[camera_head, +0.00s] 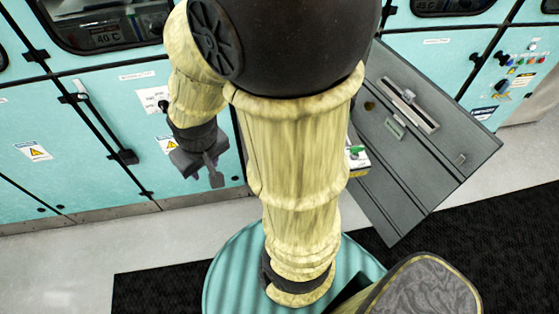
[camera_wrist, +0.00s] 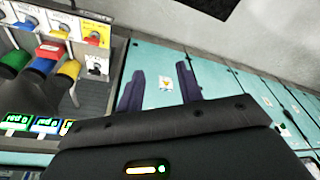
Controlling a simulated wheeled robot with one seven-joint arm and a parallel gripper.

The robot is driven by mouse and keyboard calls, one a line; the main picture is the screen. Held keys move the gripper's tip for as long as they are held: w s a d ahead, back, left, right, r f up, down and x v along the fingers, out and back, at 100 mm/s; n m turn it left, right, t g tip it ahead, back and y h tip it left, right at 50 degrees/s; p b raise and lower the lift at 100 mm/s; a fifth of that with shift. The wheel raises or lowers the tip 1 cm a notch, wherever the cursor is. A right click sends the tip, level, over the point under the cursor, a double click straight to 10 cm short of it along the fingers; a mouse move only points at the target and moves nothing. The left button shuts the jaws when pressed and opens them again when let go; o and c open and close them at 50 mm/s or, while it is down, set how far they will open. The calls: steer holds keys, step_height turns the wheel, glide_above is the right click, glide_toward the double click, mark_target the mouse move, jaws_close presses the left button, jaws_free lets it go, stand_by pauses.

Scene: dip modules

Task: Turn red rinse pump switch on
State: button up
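In the wrist view, a grey panel of small switches and coloured hose fittings (camera_wrist: 92,62) stands at the upper left. In the head view my gripper (camera_head: 212,172) hangs in front of turquoise cabinets.
Turquoise cabinet doors (camera_head: 90,125) with warning labels line the back. A grey door (camera_head: 425,135) with a handle stands open right of my arm. A small panel with coloured buttons (camera_head: 522,62) is at the far right. Small lit displays (camera_wrist: 45,125) show below the hoses.

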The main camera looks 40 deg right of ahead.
steer(key=shift+d, duration=0.2)
steer(key=w+f+m+t+b, duration=0.2)
steer(key=w+m+t, duration=0.25)
steer(key=w, duration=1.25)
steer(key=w+d+f+m+t+h+b, duration=0.1)
steer(key=w+d+f+m+h, duration=0.25)
steer(key=w, duration=0.25)
steer(key=w+d+f+m+t+h+b, duration=0.1)
steer(key=w+d+f+m+h, duration=0.15)
steer(key=w+m, duration=0.2)
steer(key=s+d+f+m+g+h+b, duration=0.25)
steer(key=d+f+m+g+h, duration=0.25)
steer(key=d+f+m+g, duration=0.4)
steer(key=s+a+f+m+g, duration=0.3)
steer(key=s+f+g, duration=0.4)
steer(key=s, duration=0.3)
steer(key=shift+a+f+h+b, duration=0.3)
steer(key=shift+f+b, duration=0.15)
steer(key=shift+f, duration=0.2)
